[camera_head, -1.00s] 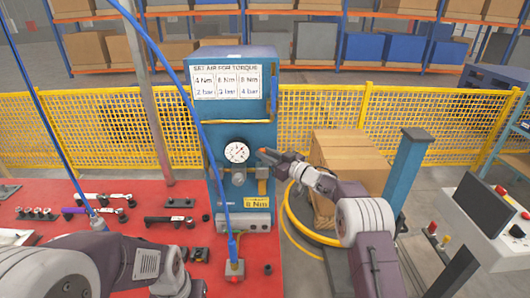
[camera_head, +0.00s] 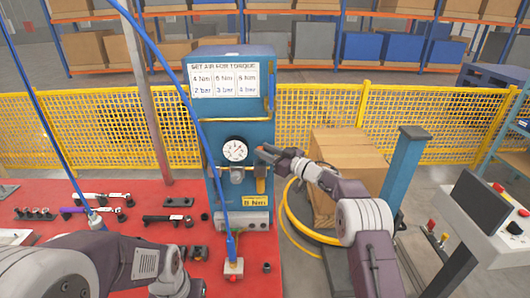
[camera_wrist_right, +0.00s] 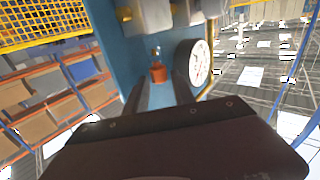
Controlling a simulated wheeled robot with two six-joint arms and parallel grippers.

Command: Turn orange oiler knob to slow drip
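The orange oiler knob (camera_wrist_right: 158,72) shows in the right wrist view, below a clear sight glass on the blue panel. It also shows as a small orange spot in the head view (camera_head: 260,148), just at the tip of my right gripper (camera_head: 268,154). In the right wrist view my right gripper (camera_wrist_right: 158,92) is open. Its two dark fingers point at the panel, one to each side of the knob, with a gap between finger and knob. I cannot tell how deep the knob sits between the tips. My left arm is low at the left; its fingers do not show.
A white pressure gauge (camera_head: 235,150) sits close beside the knob; it also shows in the right wrist view (camera_wrist_right: 199,63). A torque label (camera_head: 224,78) is above it. Tools lie on the red table (camera_head: 120,240). A cardboard box (camera_head: 350,155) stands behind my right arm.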

